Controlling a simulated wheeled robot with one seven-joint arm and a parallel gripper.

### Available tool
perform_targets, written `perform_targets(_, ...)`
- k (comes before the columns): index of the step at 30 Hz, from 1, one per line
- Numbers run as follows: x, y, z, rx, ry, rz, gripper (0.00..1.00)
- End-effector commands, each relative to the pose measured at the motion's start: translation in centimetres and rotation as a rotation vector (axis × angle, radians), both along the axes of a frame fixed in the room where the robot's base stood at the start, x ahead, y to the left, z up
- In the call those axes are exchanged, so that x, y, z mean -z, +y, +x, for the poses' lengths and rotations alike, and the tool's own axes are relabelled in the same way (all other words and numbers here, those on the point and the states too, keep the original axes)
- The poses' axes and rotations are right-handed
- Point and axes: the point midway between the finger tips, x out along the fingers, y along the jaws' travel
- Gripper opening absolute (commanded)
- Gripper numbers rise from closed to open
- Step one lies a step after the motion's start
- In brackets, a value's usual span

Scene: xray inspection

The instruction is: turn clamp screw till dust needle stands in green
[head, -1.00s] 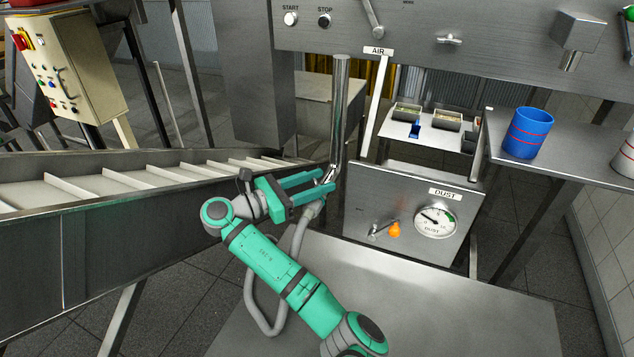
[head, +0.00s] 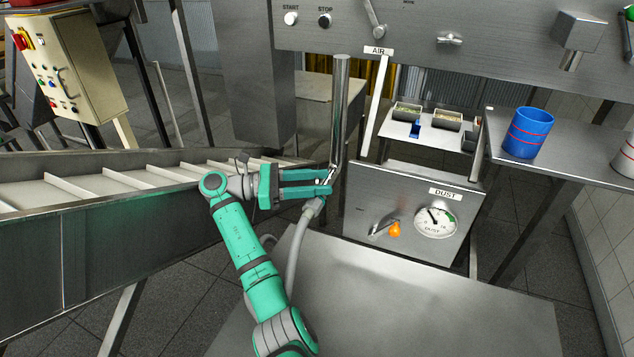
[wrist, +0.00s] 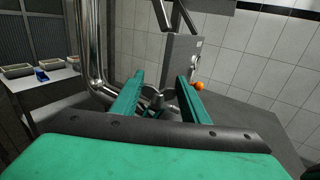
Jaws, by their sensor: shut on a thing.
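The steel clamp screw (head: 331,175) is at the joint of the upright metal pipe (head: 341,110) and the grey hose (head: 294,250). My gripper (head: 325,182) reaches it from the left and is shut on it; the fingers hide much of the screw. In the wrist view metal fittings (wrist: 153,99) show between the two green fingers. The round dust gauge (head: 436,222) is on the grey panel marked DUST, right of my gripper. Its black needle points up and left, apart from the green zone at the dial's upper right.
An orange-knobbed lever (head: 394,230) sits left of the gauge. A slatted conveyor (head: 110,190) runs along the left. A blue cup (head: 527,133) stands on the right shelf. A bare metal plate (head: 400,300) lies in front of the panel.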

Motion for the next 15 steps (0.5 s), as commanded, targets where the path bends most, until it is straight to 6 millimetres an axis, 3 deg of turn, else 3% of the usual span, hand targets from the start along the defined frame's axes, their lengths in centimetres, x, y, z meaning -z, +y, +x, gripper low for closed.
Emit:
perform_targets(11,-0.32,-0.27,0.02,0.006,-0.006,-0.001,0.18)
perform_targets(12,-0.34,-0.27,0.02,0.006,-0.006,-0.001,0.48)
perform_targets(14,-0.32,-0.24,0.03,0.006,-0.006,-0.001,0.59)
perform_targets(15,-0.29,-0.21,0.02,0.005,-0.005,-0.001,0.59)
